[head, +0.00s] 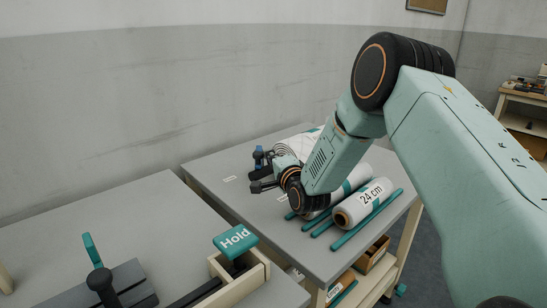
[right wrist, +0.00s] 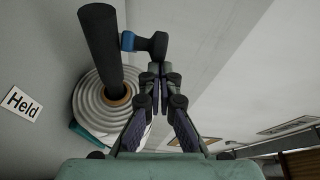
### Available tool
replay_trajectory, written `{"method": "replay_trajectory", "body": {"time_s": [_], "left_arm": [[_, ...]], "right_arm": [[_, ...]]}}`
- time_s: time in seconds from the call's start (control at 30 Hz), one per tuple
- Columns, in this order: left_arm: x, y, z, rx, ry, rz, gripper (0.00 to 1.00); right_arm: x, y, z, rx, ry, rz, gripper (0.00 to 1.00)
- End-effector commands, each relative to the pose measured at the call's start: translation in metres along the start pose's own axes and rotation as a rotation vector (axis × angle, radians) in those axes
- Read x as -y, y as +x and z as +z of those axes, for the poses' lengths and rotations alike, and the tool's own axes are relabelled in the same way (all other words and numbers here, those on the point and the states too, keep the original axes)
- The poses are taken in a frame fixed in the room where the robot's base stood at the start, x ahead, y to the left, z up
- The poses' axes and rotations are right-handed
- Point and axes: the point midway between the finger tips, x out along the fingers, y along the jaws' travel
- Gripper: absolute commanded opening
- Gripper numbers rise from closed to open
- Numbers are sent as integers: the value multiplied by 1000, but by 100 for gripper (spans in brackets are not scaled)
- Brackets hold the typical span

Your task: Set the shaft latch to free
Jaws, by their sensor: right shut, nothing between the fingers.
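The shaft latch (right wrist: 145,42) is a short dark lever with a blue collar, sticking out sideways from a dark shaft (right wrist: 100,50). The shaft rises through the core of a coiled white wadding roll (right wrist: 90,98). In the head view the latch's blue part (head: 258,153) shows at the far side of the right-hand table. My right gripper (head: 256,187) is shut and empty there. In the right wrist view its fingertips (right wrist: 160,72) are close to the latch's free end; I cannot tell whether they touch. A white "Held" label (right wrist: 20,103) lies beside the roll. My left gripper is out of view.
A wrapped roll marked 24 cm (head: 366,203) and teal rods (head: 368,220) lie on the grey table (head: 325,258), near my right forearm. A teal "Hold" block (head: 235,240) tops a wooden fixture on the nearer bench (head: 110,218). A wall stands behind.

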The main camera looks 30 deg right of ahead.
Motion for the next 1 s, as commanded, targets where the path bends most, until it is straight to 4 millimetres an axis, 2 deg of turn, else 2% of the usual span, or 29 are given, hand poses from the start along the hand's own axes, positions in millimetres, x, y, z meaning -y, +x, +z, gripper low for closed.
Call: {"method": "replay_trajectory", "body": {"time_s": [0.47,1.0], "left_arm": [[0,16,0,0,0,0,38],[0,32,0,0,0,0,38]], "right_arm": [[4,6,32,-197,3,26,0],[12,37,79,-196,7,27,0]]}}
